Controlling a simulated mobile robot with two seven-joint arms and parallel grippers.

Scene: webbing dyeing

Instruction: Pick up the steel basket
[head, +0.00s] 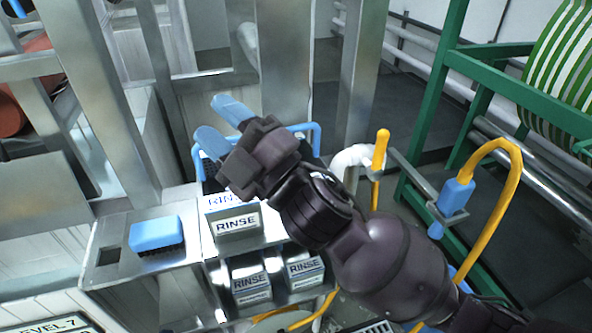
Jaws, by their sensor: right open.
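The basket appears to be the dark mesh bin with a blue rim (317,138) in the middle of the head view. It sits in the metal stand behind a RINSE label, and my right gripper and wrist hide much of it. My right gripper (209,119) reaches in from the lower right, with its two blue fingertips apart and nothing between them. The fingers are over the left part of the basket in the picture; I cannot tell whether they touch it. I cannot make out my left gripper.
A blue brush (156,234) lies on the metal ledge at left. RINSE boxes (250,281) sit below. At right are a yellow hose (511,190) with a blue nozzle and a green frame (425,110) with a striped roll. Steel posts (285,60) stand behind the basket.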

